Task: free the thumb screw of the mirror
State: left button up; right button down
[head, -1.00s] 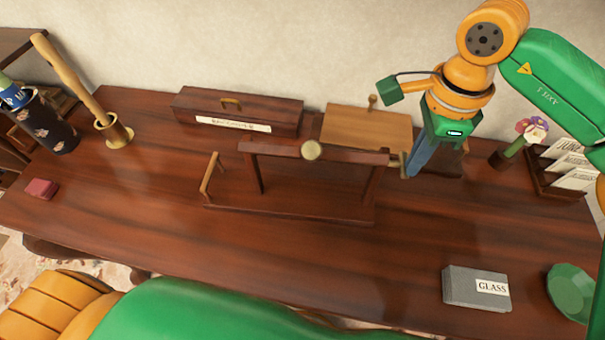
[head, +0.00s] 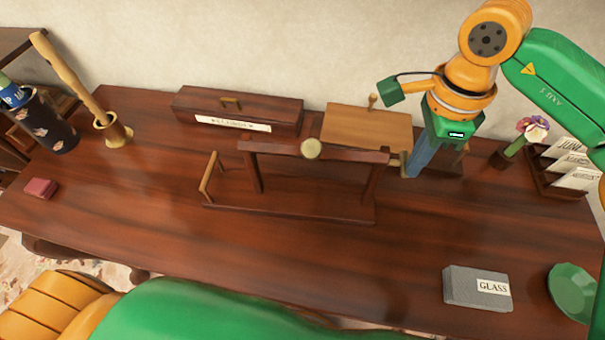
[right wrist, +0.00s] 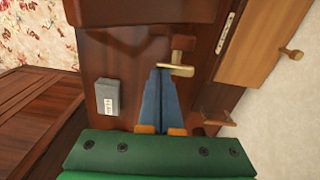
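The mirror's wooden stand (head: 290,205), with two posts and a crossbar (head: 350,155), stands in the middle of the table. A round brass knob (head: 311,149) sits on the crossbar. The brass thumb screw (head: 395,162) is at the crossbar's right end. In the right wrist view the thumb screw (right wrist: 182,70) shows as a T-shaped piece. My right gripper (head: 411,173) points down beside it. Its blue fingers (right wrist: 160,72) are together, with the tips at the left end of the screw's bar. Contact is hard to judge. My left gripper is out of view.
A long labelled box (head: 235,112) and a light wooden board (head: 365,130) are behind the stand. Flowers (head: 530,130) and a card rack (head: 560,165) stand right of my gripper. A grey GLASS box (head: 476,288) and green plate (head: 573,292) lie front right. The front middle is clear.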

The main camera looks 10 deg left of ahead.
jog(key=shift+s+f, duration=0.1)
jog(key=shift+s, duration=0.25)
notch_tip(320, 180, up, 7)
jog(key=p, duration=0.5)
jog(key=shift+p, duration=0.3)
